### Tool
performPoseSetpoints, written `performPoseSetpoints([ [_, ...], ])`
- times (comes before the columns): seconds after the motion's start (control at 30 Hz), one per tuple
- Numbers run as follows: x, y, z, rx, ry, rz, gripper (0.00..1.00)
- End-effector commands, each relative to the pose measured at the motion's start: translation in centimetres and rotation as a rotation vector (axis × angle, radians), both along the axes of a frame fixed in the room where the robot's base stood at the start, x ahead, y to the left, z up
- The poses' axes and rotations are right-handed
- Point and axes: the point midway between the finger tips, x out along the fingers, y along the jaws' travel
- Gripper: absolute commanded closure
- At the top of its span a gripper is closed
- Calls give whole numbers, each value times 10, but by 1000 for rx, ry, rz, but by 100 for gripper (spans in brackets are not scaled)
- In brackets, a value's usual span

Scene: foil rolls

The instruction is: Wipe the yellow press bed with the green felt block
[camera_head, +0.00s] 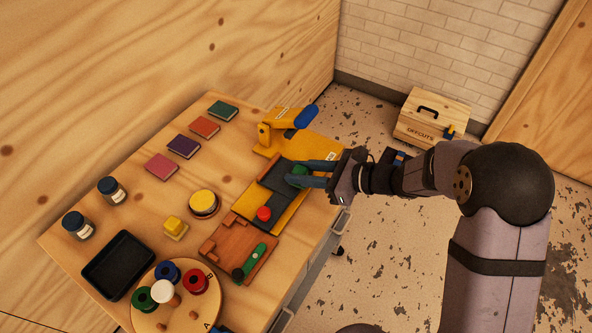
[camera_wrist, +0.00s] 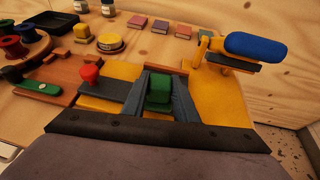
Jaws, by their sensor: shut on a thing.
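The green felt block (camera_head: 299,171) is between the two fingers of my gripper (camera_head: 306,174), which is shut on it. In the wrist view the green block (camera_wrist: 159,90) shows between the grey fingers, low over the press. The yellow press bed (camera_head: 288,214) lies along the table's right side; its yellow surface also shows in the wrist view (camera_wrist: 123,72). A dark grey plate lies on part of the bed, with a red knob (camera_head: 264,213) at its near end. I cannot tell whether the block touches the bed; the fingers hide its lower edges.
A yellow press arm with a blue handle (camera_head: 306,118) rises behind the bed. A wooden board with a green-handled tool (camera_head: 250,262) lies in front. A yellow round tin (camera_head: 203,203), a yellow block (camera_head: 173,226) and a black tray (camera_head: 118,265) stand to the left.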

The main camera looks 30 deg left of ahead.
Motion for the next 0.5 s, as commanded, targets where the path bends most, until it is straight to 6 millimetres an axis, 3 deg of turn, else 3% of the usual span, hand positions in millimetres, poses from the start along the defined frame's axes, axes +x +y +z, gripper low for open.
performPoseSetpoints([
  [0.5,1,1,52,2,-1,-1,96],
])
